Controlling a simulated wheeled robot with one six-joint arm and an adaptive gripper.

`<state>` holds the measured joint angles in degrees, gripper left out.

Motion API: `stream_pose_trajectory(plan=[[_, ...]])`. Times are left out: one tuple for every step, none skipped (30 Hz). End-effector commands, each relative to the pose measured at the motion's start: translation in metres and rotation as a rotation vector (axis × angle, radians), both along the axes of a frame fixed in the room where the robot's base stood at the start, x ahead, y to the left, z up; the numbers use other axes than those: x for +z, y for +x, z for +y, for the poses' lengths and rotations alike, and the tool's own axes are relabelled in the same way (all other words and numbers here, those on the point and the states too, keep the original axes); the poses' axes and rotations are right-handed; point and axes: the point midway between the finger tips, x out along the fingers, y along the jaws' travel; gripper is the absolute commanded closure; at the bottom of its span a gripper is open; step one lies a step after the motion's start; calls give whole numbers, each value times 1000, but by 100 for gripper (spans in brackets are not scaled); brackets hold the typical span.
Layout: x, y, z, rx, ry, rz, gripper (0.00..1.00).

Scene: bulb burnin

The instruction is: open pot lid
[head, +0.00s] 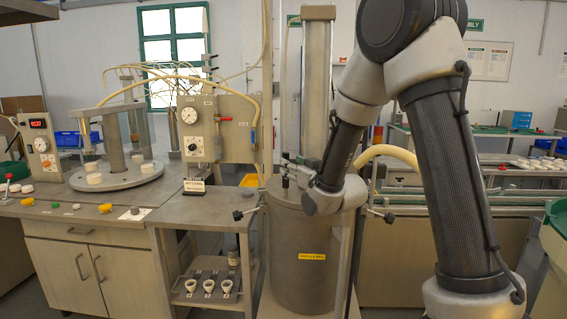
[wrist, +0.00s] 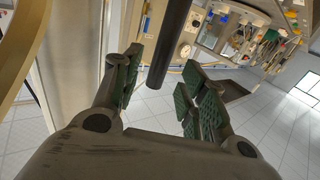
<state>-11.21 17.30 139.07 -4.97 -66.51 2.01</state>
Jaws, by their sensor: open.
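The pot (head: 298,268) is a tall grey metal cylinder with a yellow label, in the middle of the head view. Its top is partly hidden by my arm and gripper, so I cannot tell the lid's edge clearly. Black-tipped clamp handles (head: 238,215) stick out at its sides near the top. My gripper (head: 290,170) is over the pot's top, with its fingers pointing left. In the wrist view my gripper (wrist: 163,88) is open, green pads apart. A dark rod (wrist: 172,48) shows in the gap between the fingers; I cannot tell whether it touches them.
A grey metal column (head: 317,85) rises behind the pot. A gauge panel (head: 215,128) and hose stand to the left. A low shelf (head: 208,290) with several white cups is left of the pot. A conveyor (head: 420,210) runs behind on the right.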

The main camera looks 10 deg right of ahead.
Motion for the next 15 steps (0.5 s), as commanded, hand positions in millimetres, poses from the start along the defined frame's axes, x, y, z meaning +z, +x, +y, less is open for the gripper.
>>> stream_pose_trajectory(plan=[[-1,9,3,1,0,1,58],[-1,14,4,0,0,1,58],[0,21,6,0,0,0,58],[0,25,7,0,0,0,58],[-1,29,8,0,-1,2,58],[-1,35,10,0,-1,2,58],[0,38,11,0,0,1,58],[0,41,11,0,0,1,58],[0,44,12,0,0,1,58],[-1,46,13,0,0,1,58],[-1,47,13,0,-1,2,58],[-1,48,14,0,-1,3,58],[-1,49,14,0,-1,3,58],[-1,49,14,0,-1,3,58],[-1,49,14,0,-1,3,58]])
